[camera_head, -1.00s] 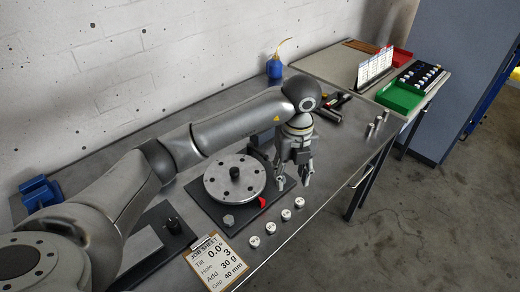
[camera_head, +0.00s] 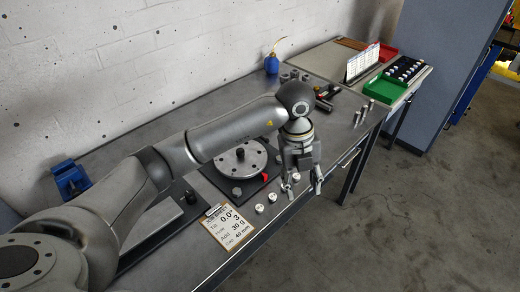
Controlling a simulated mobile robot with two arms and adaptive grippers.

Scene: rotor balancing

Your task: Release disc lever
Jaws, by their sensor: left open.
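The round metal disc (camera_head: 232,170) with holes and a black centre knob sits on a dark base plate (camera_head: 222,184) on the bench. The red lever (camera_head: 265,178) shows at the disc's right front edge. My left gripper (camera_head: 303,191) points down, open and empty, to the right of the disc and lever, over the bench's front edge. It is apart from the lever. My right gripper is not in view.
Small white weights (camera_head: 259,208) stand along the bench's front edge, partly behind my gripper. A job sheet (camera_head: 228,228) lies at the front. A blue vise (camera_head: 70,180), a blue oil can (camera_head: 271,65) and a green bin (camera_head: 385,88) stand farther off.

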